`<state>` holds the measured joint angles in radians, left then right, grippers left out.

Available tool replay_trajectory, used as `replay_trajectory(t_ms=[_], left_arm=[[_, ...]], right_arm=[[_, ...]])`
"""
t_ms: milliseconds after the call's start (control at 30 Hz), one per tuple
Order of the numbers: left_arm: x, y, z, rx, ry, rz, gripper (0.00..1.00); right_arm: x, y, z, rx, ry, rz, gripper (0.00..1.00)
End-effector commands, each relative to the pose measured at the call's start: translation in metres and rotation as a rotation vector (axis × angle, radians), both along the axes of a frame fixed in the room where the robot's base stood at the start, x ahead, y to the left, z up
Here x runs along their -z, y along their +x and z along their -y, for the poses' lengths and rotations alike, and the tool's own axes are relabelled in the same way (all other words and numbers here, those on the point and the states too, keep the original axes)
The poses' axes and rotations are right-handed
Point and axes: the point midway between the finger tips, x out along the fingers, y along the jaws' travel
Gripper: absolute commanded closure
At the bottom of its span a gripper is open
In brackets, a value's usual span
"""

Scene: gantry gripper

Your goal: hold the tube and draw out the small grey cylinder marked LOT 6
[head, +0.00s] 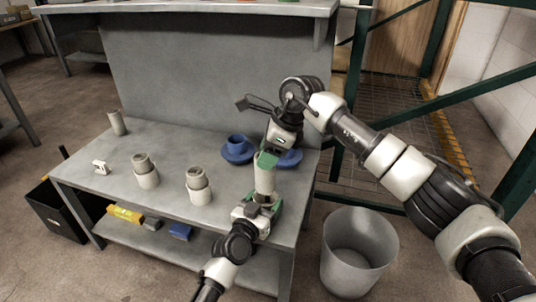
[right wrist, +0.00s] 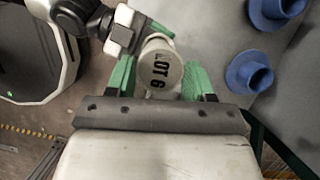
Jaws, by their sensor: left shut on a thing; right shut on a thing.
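A pale upright tube (head: 264,181) is held in the air over the bench's right part in the head view. My left gripper (head: 258,205) is shut on its lower part. My right gripper (head: 266,158) comes from above, with its green fingers shut at the tube's top end. In the right wrist view, the small grey cylinder (right wrist: 161,75) shows its round end marked LOT 6, between the green fingers of my right gripper (right wrist: 160,82). My left gripper's dark and white body (right wrist: 120,30) is beside it. How far the cylinder stands out of the tube is hidden.
Two tubes with grey inserts, one (head: 147,179) left of the other (head: 199,195), stand on the bench (head: 120,195). A plain cylinder (head: 117,123) and white block (head: 101,167) are farther left. Blue flanged cups (head: 238,150) are behind. A grey bin (head: 358,260) stands right of the bench.

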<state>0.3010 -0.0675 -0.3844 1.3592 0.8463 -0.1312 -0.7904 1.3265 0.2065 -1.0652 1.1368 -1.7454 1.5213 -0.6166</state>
Motion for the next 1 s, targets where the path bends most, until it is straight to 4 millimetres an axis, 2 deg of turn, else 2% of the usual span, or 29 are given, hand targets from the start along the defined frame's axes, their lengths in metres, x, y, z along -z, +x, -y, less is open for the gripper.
replay_trajectory(t_ms=[433, 1000], left_arm=[[0.001, 0.0, 0.0, 0.0, 0.001, -0.003, 0.55], [0.001, 0.0, 0.0, 0.0, 0.001, -0.003, 0.55]], right_arm=[[-0.004, 0.0, 0.0, 0.0, 0.002, 0.002, 0.86], [-0.031, 0.0, 0.0, 0.0, 0.001, 0.002, 0.86]])
